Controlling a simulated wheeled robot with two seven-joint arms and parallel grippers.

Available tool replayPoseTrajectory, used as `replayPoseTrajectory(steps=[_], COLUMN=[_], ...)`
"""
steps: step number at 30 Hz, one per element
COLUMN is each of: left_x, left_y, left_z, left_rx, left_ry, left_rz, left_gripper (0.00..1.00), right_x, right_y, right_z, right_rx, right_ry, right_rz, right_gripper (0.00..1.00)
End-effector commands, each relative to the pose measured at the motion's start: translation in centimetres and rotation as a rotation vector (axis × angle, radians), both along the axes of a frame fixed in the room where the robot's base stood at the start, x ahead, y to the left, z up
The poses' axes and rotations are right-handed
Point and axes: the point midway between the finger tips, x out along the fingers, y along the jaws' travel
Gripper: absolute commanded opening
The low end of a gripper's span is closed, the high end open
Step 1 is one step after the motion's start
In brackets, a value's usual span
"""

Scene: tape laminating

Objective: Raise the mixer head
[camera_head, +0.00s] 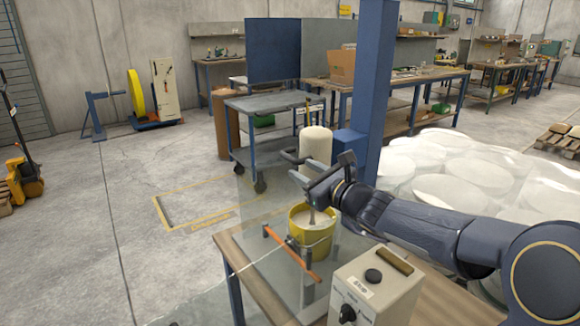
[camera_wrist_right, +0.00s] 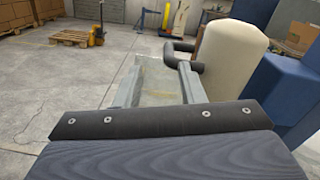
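The mixer head (camera_head: 316,146) is a cream rounded cylinder above and behind a yellow bucket (camera_head: 313,240). A mixing shaft (camera_head: 312,216) reaches down into the pale contents of the bucket. A dark bar handle (camera_wrist_right: 180,48) sticks out from the left side of the mixer head, which also shows in the right wrist view (camera_wrist_right: 232,60). My right gripper (camera_head: 304,176) is beside the handle and just below it in the head view. In the wrist view its two grey fingers are apart, the right one overlapping the handle; contact cannot be told. My left gripper is out of view.
A control box (camera_head: 375,289) with a knob stands on the wooden table (camera_head: 258,272), front right. An orange bar (camera_head: 290,255) lies in front of the bucket. Clear panels surround the mixer. A blue post (camera_head: 372,90) stands close behind; floor to the left is free.

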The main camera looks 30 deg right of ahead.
Motion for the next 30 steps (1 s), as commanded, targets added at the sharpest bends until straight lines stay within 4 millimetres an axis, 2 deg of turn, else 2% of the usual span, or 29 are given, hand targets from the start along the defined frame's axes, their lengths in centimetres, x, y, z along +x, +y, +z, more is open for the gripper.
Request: replayPoseTrajectory(steps=[4, 18, 29, 30], left_x=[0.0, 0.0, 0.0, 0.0], left_y=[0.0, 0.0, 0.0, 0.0], left_z=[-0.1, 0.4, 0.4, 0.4], left_rx=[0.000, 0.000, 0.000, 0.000], left_ry=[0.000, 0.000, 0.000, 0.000], left_rz=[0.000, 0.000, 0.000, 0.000], left_gripper=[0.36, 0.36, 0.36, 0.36], right_x=[1.0, 7.5, 8.2, 8.2], right_y=[-1.0, -0.3, -0.3, -0.3], right_z=[-0.3, -0.2, -0.2, -0.2], right_rx=[0.058, 0.055, 0.053, 0.053], right_ry=[0.000, -0.001, -0.001, -0.001], right_rz=[-0.033, -0.030, -0.031, -0.031], right_gripper=[0.36, 0.36, 0.36, 0.33])
